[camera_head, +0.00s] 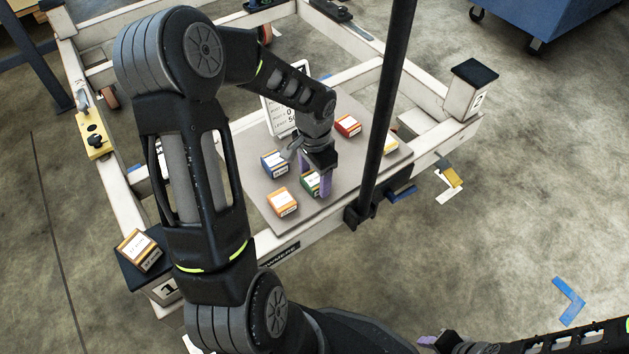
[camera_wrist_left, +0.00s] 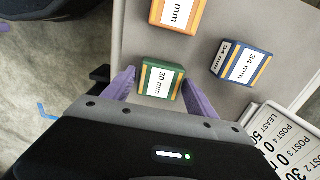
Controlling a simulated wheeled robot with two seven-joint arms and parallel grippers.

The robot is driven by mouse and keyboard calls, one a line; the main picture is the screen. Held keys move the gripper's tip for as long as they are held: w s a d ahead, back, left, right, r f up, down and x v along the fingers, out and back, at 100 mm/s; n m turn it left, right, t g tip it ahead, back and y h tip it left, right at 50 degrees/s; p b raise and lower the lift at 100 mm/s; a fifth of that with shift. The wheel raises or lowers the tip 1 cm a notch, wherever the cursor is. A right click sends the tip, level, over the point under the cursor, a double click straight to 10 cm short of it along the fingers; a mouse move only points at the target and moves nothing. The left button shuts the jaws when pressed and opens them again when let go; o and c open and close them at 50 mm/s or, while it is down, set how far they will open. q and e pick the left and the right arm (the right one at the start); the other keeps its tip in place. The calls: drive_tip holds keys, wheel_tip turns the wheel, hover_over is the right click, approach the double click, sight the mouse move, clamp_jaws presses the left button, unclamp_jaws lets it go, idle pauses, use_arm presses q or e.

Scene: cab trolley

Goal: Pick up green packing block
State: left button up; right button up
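The green packing block (camera_head: 311,183), labelled 30 mm, is on the grey board of the trolley. My left gripper (camera_head: 318,178) points down over it and hides part of it. In the left wrist view the green block (camera_wrist_left: 160,80) lies between the two purple fingers, one on each side. The fingers are spread, and a narrow gap shows on the left side; contact on the right is unclear. My right gripper (camera_head: 432,342) shows only partly at the bottom edge, and its opening cannot be made out.
An orange block (camera_head: 283,202) and a blue block (camera_head: 274,163) sit close by on the board (camera_head: 338,192). A red block (camera_head: 348,125) and a yellow block (camera_head: 386,146) are farther right. A dark post (camera_head: 384,110) rises near the board's edge. A label card (camera_head: 280,113) stands behind.

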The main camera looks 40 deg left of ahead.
sight(315, 179)
use_arm(q)
drive_tip(key=c, duration=1.1)
drive_tip(key=shift+r, duration=0.15)
drive_tip(key=shift+c, duration=0.2)
wheel_tip(315, 179, up, 10)
drive_tip(key=p, duration=0.3)
drive_tip(key=shift+p, duration=0.4)
